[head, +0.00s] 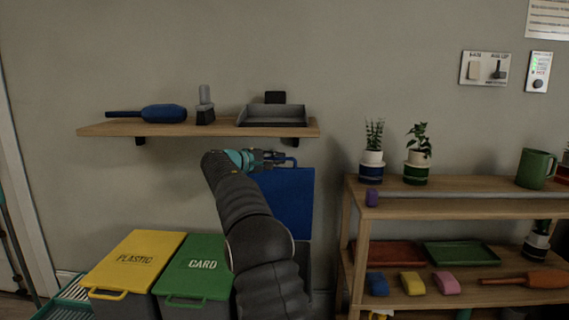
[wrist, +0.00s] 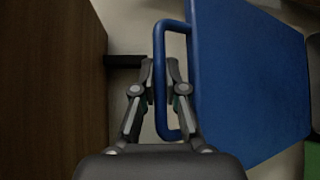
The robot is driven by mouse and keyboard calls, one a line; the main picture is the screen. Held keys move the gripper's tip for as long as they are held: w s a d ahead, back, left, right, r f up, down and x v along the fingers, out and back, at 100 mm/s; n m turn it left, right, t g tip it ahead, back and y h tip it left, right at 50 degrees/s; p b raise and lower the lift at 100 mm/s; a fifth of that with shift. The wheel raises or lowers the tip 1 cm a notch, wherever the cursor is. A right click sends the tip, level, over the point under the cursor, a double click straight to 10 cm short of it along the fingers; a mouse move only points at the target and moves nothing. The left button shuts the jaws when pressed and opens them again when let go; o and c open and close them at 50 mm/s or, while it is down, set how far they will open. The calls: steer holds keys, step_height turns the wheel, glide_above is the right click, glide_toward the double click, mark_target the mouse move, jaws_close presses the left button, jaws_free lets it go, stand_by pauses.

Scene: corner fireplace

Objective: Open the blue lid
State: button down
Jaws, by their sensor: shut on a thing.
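The blue lid (head: 290,203) stands raised, close to upright, against the wall to the right of the green lid. Its handle (head: 291,161) is at its top edge, just below the wall shelf. My gripper (head: 278,158) is at that handle. In the wrist view the blue lid (wrist: 245,75) fills the right side, and my gripper (wrist: 160,75) has its fingers closed around the long bar of the blue handle (wrist: 160,105). My arm hides most of the bin below the lid.
Yellow PLASTIC (head: 137,258) and green CARD (head: 198,268) lids are shut at left. A wooden rack (head: 352,230) stands at right.

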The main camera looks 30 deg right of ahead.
steer(key=shift+w+d, duration=0.15)
steer(key=shift+w, duration=0.15)
stand_by(0.4)
steer(key=c, duration=1.2)
jaws_free()
steer(key=v, duration=1.2)
steer(key=shift+r, duration=0.2)
steer(key=shift+w, duration=0.1)
